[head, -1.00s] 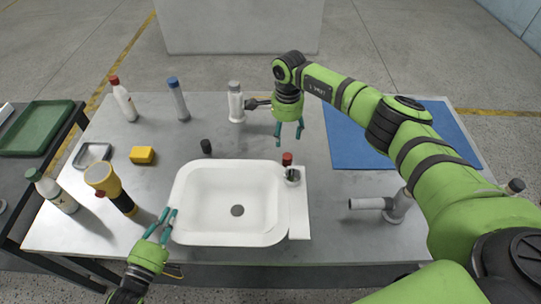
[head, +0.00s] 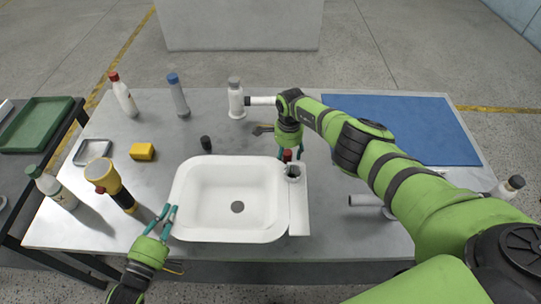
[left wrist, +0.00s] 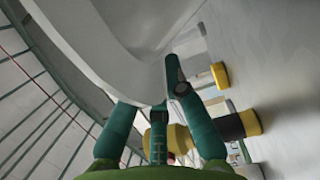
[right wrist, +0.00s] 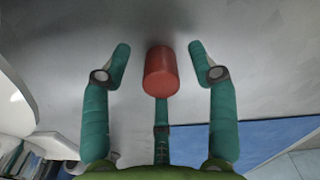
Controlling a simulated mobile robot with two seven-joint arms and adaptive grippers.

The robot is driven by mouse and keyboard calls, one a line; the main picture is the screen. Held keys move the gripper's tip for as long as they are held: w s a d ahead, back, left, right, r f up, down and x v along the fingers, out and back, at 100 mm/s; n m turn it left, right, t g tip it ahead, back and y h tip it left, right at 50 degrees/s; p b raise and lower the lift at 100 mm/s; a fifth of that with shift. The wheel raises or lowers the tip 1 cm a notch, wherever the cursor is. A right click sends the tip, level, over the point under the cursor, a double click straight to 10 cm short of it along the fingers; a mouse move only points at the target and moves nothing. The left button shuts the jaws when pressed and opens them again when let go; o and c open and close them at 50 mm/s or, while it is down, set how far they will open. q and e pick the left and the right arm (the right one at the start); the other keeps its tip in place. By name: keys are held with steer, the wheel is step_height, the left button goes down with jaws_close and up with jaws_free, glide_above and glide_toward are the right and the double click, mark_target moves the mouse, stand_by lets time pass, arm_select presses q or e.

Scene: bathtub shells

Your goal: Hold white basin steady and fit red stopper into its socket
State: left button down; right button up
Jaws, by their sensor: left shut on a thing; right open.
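The white basin (head: 183,208) sits on the table's front middle, with a round dark drain in its bowl. My left gripper (head: 168,213) is shut on the rim at its front left corner; the basin rim (left wrist: 140,85) also shows between the fingers in the left wrist view. The red stopper (head: 287,155) stands just behind the dark ringed socket (head: 292,172) on the basin's right ledge. My right gripper (head: 290,151) is open, pointing down over the stopper. In the right wrist view the red stopper (right wrist: 161,75) is between the spread fingers, touching neither.
A small black cylinder (head: 206,143) stands behind the basin. A yellow flashlight (head: 108,180), a yellow block (head: 142,151) and several bottles are left and back. A grey pipe piece (head: 365,200) lies right. A blue mat (head: 430,130) is bare.

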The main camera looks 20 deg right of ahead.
steer(key=shift+c, duration=0.4)
steer(key=c, duration=1.1)
jaws_close()
steer(key=shift+r, duration=0.1)
step_height(320, 180, up, 9)
steer(key=shift+r, duration=0.1)
steer(key=shift+s+a+r, duration=0.1)
steer(key=shift+r, duration=0.35)
steer(key=s+a+r, duration=0.2)
steer(key=s+r, duration=0.2)
steer(key=r, duration=0.1)
glide_toward(293, 176)
step_height(293, 176, down, 6)
steer(key=shift+r, duration=0.1)
